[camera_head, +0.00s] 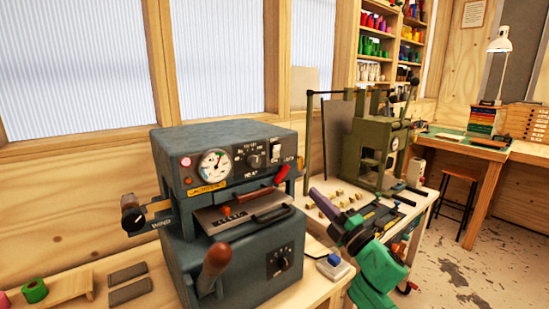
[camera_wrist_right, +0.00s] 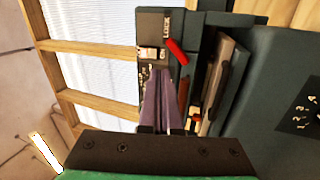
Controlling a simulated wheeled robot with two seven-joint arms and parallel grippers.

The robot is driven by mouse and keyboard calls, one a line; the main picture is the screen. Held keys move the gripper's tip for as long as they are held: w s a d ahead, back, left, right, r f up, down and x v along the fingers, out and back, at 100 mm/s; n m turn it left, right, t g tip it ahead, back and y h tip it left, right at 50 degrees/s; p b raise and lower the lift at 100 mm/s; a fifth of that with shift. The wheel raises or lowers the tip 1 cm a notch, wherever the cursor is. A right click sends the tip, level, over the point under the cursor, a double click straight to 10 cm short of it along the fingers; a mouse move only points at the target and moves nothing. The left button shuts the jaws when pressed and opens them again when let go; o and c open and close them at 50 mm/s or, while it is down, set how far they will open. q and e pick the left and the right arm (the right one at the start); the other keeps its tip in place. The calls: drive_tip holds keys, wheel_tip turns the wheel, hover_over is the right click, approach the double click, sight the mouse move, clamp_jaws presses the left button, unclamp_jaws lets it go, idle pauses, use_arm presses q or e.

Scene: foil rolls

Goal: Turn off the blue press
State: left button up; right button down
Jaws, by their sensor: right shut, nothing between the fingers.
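The blue press (camera_head: 235,165) is a dark blue-grey machine on the bench, with a round gauge (camera_head: 215,163) and a small red light (camera_head: 186,162) on its front. A white rocker switch (camera_head: 275,152) sits at the right of its panel, above a red lever (camera_head: 282,173). Which way the switch is set is too small to tell. My right gripper (camera_head: 315,194), with purple fingers, is shut and empty, right of the press front and lower than the switch. In the wrist view its fingertips (camera_wrist_right: 157,74) point towards the switch panel (camera_wrist_right: 150,54), beside the red lever (camera_wrist_right: 177,51). My left gripper is out of view.
A wooden-handled lever (camera_head: 215,259) and a black tray handle (camera_head: 272,213) stick out from the press front. A green press (camera_head: 375,140) stands on the bench behind, with small brass blocks near it. A stool (camera_head: 461,178) and desk are at the right.

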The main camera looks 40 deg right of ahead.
drive_tip(key=r, duration=0.1)
drive_tip(key=a+r+n, duration=0.1)
drive_tip(key=r+y, duration=0.1)
drive_tip(key=shift+s+a+t, duration=0.25)
drive_tip(key=shift+t, duration=0.05)
drive_tip(key=p, duration=0.6)
approach(276, 149)
drive_tip(key=x, duration=0.6)
drive_tip(key=shift+s+r, duration=0.15)
drive_tip(key=shift+r, duration=0.15)
drive_tip(key=shift+w, duration=0.55)
